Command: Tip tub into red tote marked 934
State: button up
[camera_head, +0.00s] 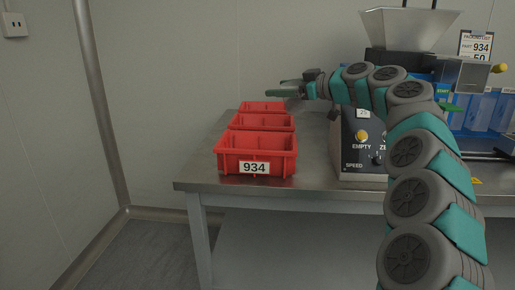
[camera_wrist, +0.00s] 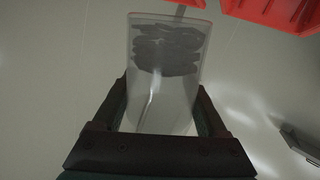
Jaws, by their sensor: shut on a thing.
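The red tote marked 934 (camera_head: 230,163) stands at the front of a row of three red totes, on the table's left part. My gripper (camera_head: 287,90) is above the rear end of that row in the head view. In the wrist view my gripper (camera_wrist: 162,90) is shut on a clear tub (camera_wrist: 160,100), with a finger on each side. Dark pieces (camera_wrist: 166,50) lie bunched toward the tub's far end. I cannot make out the tub clearly in the head view.
Two more red totes (camera_head: 262,121) stand behind the marked one; their labels are hidden. A machine with a hopper (camera_head: 408,30) and an EMPTY button stands to the right. A packing list (camera_head: 476,45) reads 934. Red tote edges (camera_wrist: 275,10) show at the wrist view's top right.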

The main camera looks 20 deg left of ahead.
jog(key=s+a+f+n+t+h+b, duration=0.1)
jog(key=s+a+f+n+h, duration=0.2)
jog(key=f+n, duration=0.2)
jog(key=shift+a+f+h+b, duration=0.15)
jog(key=shift+f+h+b, duration=0.15)
jog(key=shift+f, duration=0.1)
dwell(0.5)
jog(key=shift+s+f+n+t+h+p, duration=0.1)
jog(key=shift+f+n+t+h+p, duration=0.35)
jog(key=shift+f+n, duration=0.3)
dwell(0.6)
jog(key=shift+s+a+r+n+t+h+p, duration=0.15)
jog(key=shift+n+t+h+p, duration=0.1)
jog(key=shift+n+h+p, duration=0.4)
dwell(0.5)
jog(key=shift+s+a+n+t+b, duration=0.35)
jog(key=shift+a+n+b, duration=0.15)
jog(key=shift+b, duration=0.55)
jog(key=shift+s+a+r+n+t+h+b, duration=0.15)
jog(key=shift+n+t+h+b, duration=0.3)
jog(key=shift+n+b, duration=0.25)
jog(key=shift+s+a+r+n+t+h+b, duration=0.1)
jog(key=shift+n+t+h+b, duration=0.2)
jog(key=shift+n+h+b, duration=0.35)
dwell(1.7)
